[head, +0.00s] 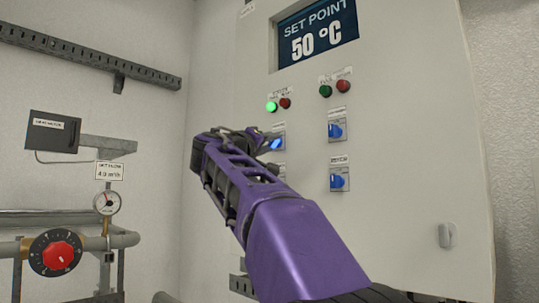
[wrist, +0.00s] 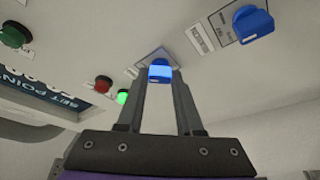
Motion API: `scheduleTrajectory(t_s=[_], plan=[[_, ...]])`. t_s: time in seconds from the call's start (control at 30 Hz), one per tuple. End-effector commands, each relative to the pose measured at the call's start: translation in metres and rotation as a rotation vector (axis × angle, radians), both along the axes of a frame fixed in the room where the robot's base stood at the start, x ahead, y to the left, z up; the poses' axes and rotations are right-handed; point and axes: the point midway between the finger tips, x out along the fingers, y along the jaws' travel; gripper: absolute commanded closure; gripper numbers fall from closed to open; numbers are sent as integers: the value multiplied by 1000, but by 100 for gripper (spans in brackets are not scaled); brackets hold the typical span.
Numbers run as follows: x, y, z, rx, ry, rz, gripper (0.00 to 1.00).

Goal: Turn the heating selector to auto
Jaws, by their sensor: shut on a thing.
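A blue selector knob (wrist: 158,72) sits between the two fingertips of my gripper (wrist: 157,80) in the wrist view. The gripper is shut on it. In the head view this knob (head: 277,144) is the upper left selector on the white control panel (head: 400,150), partly hidden by my gripper (head: 266,141). The labels on the selectors are too small or blurred to read, so I cannot tell which is the heating one or which position its pointer marks.
Two more blue selectors, upper (head: 336,131) and lower (head: 337,181), are on the right of the panel. Pipes with a red valve knob (head: 57,255) are at the left.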

Motion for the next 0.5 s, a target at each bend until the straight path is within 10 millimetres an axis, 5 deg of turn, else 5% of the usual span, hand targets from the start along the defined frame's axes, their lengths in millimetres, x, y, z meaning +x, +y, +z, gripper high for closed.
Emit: scheduleTrajectory(t_s=[0.37,0.4,0.5], plan=[[0,1,0,24,-23,1,100],[0,0,0,24,-23,1,60],[0,1,0,24,-23,1,42]])
